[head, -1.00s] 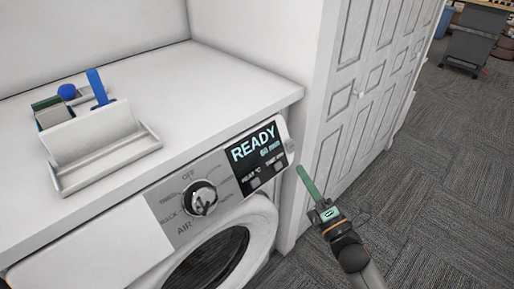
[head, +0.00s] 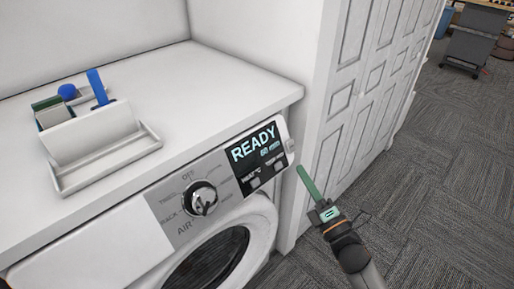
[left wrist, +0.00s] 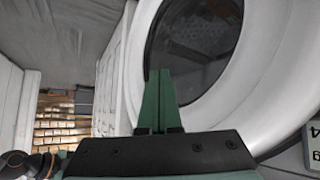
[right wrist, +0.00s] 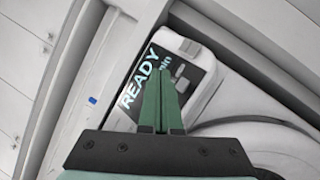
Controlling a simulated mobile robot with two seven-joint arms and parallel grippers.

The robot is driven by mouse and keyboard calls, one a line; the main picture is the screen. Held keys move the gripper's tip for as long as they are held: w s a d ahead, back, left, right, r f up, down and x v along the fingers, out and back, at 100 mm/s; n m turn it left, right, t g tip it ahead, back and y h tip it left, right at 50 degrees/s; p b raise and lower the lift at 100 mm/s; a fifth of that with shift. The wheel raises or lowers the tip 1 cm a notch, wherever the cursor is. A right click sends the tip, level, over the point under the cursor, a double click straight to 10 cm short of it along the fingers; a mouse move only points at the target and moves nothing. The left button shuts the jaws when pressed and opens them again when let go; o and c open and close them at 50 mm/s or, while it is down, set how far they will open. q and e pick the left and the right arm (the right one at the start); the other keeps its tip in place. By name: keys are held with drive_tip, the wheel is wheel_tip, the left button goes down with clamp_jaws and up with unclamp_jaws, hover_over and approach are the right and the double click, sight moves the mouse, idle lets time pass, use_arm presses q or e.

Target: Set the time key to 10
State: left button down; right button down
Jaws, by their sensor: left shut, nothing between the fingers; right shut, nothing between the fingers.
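The washer-dryer's dark display panel (head: 257,155) reads READY, with a smaller line that looks like 60 min. Two small grey keys sit below it; the right one, under the time label, is the time key (head: 279,168), and the left one is under the heat label. My right gripper (head: 300,168) is shut and empty, just right of the panel and apart from it. In the right wrist view its fingertips (right wrist: 163,72) overlap the panel's lower part near the keys. My left gripper (left wrist: 160,74) is shut and empty, in front of the round door (left wrist: 275,90); the head view does not show it.
A round dial (head: 201,198) is left of the display. A white tray (head: 107,157) with a blue-handled brush and other items stands on the counter (head: 200,85). A white panelled door (head: 350,110) is at the right, with open carpet (head: 440,190) beyond.

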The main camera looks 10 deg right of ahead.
idle(0.4)
drive_tip(key=s+n+h+b, duration=0.1)
drive_tip(key=n+h, duration=0.1)
drive_tip(key=n, duration=0.1)
drive_tip(key=d+r+n+h+b, duration=0.1)
drive_tip(key=n, duration=0.3)
drive_tip(key=s+d+n+h+b, duration=0.1)
drive_tip(key=n+h, duration=0.1)
drive_tip(key=n, duration=0.2)
drive_tip(key=shift+s+r+g+h+b, duration=0.3)
drive_tip(key=shift+s+r+b, duration=0.05)
drive_tip(key=shift+r+b, duration=0.05)
